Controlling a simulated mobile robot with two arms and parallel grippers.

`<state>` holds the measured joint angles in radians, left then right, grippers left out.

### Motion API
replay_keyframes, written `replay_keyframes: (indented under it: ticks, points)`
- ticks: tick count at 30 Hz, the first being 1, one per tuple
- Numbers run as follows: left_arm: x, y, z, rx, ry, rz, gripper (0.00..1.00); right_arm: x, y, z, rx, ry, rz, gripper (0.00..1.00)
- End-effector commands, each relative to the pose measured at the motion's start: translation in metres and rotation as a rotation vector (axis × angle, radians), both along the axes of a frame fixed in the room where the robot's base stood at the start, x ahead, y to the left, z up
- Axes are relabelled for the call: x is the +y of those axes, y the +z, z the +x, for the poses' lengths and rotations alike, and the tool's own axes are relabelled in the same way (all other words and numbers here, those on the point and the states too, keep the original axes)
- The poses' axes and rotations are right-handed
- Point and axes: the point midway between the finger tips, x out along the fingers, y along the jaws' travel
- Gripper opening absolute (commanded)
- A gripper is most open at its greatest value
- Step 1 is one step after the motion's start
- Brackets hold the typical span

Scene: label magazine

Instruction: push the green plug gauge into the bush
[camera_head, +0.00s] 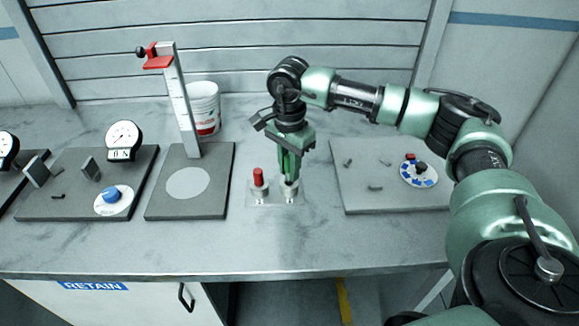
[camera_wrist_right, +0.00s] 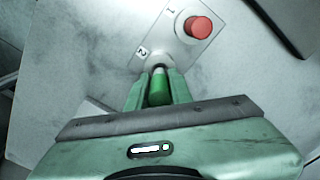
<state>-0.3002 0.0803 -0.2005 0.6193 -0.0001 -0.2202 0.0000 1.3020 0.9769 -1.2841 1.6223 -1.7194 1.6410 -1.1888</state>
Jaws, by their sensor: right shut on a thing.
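The green plug gauge (camera_wrist_right: 158,88) is between the fingers of my right gripper (camera_wrist_right: 156,92), which is shut on it. In the head view my right gripper (camera_head: 290,168) points straight down over the right-hand bush (camera_head: 290,190) of a small plate (camera_head: 270,199). The gauge's lower end meets the bush beside the mark 2; how deep it sits I cannot tell. A red plug gauge (camera_head: 258,178) stands upright at the left spot, and it also shows in the right wrist view (camera_wrist_right: 198,27) beside the mark 1. My left gripper is not in view.
A height gauge with a red arm (camera_head: 157,62) stands on a dark board left of the plate, with a white bucket (camera_head: 204,105) behind. A grey board with a blue-and-white dial (camera_head: 419,178) lies right. The counter in front is clear.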

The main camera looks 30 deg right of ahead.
Motion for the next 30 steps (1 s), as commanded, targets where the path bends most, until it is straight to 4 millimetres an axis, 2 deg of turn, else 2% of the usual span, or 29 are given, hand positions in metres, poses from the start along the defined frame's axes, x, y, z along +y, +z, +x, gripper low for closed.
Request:
replay_keyframes:
  ticks: [14, 30]
  points:
    - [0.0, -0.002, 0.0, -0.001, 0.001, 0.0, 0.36, 0.0, 0.0, 0.0, -0.001, 0.0, 0.0, 0.0]
    - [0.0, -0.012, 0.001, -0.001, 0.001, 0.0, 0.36, 0.0, -0.014, 0.0, -0.001, 0.0, 0.0, 0.0]
